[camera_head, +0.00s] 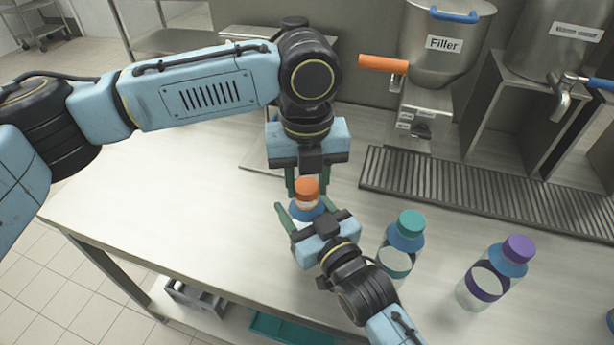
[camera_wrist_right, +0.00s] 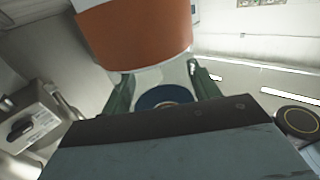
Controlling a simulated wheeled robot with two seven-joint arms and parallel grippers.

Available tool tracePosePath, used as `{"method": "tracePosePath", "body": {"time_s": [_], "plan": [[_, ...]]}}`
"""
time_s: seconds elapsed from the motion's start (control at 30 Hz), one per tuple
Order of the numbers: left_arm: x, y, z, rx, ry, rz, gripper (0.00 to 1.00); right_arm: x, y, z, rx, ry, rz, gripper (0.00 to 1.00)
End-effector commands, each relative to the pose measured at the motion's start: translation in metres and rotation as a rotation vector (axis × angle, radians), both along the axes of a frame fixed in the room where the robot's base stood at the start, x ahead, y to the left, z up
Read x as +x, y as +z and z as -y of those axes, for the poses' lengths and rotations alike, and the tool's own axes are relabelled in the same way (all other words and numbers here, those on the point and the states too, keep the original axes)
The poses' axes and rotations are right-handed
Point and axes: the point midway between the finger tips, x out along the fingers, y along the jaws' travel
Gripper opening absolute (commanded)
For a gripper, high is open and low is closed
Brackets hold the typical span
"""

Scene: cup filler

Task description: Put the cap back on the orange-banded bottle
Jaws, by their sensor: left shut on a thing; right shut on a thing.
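The orange cap (camera_head: 306,187) is between the fingers of my left gripper (camera_head: 304,184), which points down and is shut on it. Directly below is the orange-banded bottle (camera_head: 304,211), its blue shoulder showing and its lower body hidden by my right gripper. A pale strip shows between cap and shoulder; I cannot tell whether the cap touches the neck. My right gripper (camera_head: 303,208) is shut on the bottle from the front.
A teal-capped bottle (camera_head: 404,244) stands just right of my right gripper, and a purple-capped bottle (camera_head: 495,272) further right. The filler (camera_head: 440,45) and a drain grate (camera_head: 450,185) are behind. The table (camera_head: 170,205) is clear on the left.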

Motion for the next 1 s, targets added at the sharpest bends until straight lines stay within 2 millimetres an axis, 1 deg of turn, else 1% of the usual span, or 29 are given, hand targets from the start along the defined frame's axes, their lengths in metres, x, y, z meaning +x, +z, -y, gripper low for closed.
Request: {"method": "tracePosePath", "body": {"time_s": [0.37,0.9,0.93,1.0], "plan": [[0.000,-0.001,0.000,0.000,0.000,0.000,0.12,0.000,-0.001,0.000,-0.002,0.000,-0.001,0.20],[0.000,-0.012,0.000,-0.001,0.000,-0.001,0.12,0.000,-0.001,0.000,-0.002,0.000,-0.001,0.20],[0.000,-0.011,0.000,-0.001,0.000,0.000,0.12,0.000,-0.001,0.000,-0.002,0.000,-0.001,0.00],[0.000,-0.011,0.000,-0.001,-0.014,0.000,0.12,0.000,-0.001,0.000,-0.001,0.000,-0.002,0.00]]}}
